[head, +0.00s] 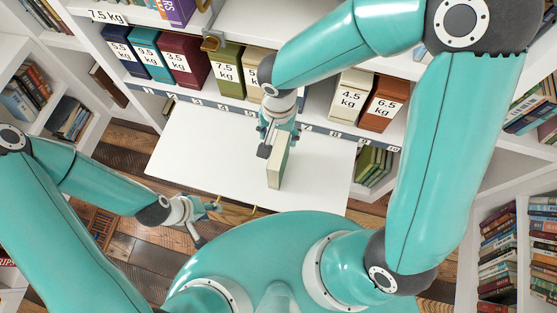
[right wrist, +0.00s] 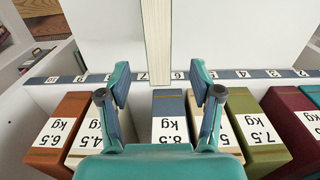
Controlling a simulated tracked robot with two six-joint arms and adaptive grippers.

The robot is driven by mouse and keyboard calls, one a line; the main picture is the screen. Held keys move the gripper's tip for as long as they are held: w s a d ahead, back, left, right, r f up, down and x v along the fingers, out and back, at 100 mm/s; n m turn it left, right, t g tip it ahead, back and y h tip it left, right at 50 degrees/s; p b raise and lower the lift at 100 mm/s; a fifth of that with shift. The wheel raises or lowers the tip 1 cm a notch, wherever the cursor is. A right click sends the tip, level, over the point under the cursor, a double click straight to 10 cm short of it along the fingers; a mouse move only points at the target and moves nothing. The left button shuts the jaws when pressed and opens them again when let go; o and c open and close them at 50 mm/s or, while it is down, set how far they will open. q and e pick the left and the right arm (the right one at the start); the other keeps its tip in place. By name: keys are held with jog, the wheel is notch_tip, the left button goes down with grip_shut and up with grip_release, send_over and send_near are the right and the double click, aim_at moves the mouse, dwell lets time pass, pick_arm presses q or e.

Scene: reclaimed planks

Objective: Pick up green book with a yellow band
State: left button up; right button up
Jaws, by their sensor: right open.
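A book (head: 278,168) stands upright on the white board, its pale page edges facing up and thin greenish cover edges showing. Its cover face is mostly hidden, and I see no yellow band on it. It also shows at the top middle of the right wrist view (right wrist: 157,40). My right gripper (head: 272,143) is open beside the near end of the row, close to the book; in the right wrist view its fingers (right wrist: 163,90) are spread, the book beyond them. An olive-green 7.5 kg volume (head: 227,68) stands in the row.
Labelled volumes stand in the row behind, among them a dark red one (head: 184,60), a cream 4.5 kg one (head: 351,93) and a brown 6.5 kg one (head: 384,101). A numbered strip (head: 215,104) runs along their front. The white board (head: 205,155) is otherwise clear. Bookshelves flank both sides.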

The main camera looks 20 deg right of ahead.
aim_at(279, 147)
notch_tip(279, 147, down, 4)
jog(key=shift+f+b, duration=0.2)
jog(key=shift+b, duration=0.75)
jog(key=shift+s+f+b, duration=0.1)
jog(key=shift+f+b, duration=1.1)
jog(key=shift+f, duration=1.55)
jog(key=shift+c, duration=0.2)
grip_shut()
jog(key=shift+r, duration=0.1)
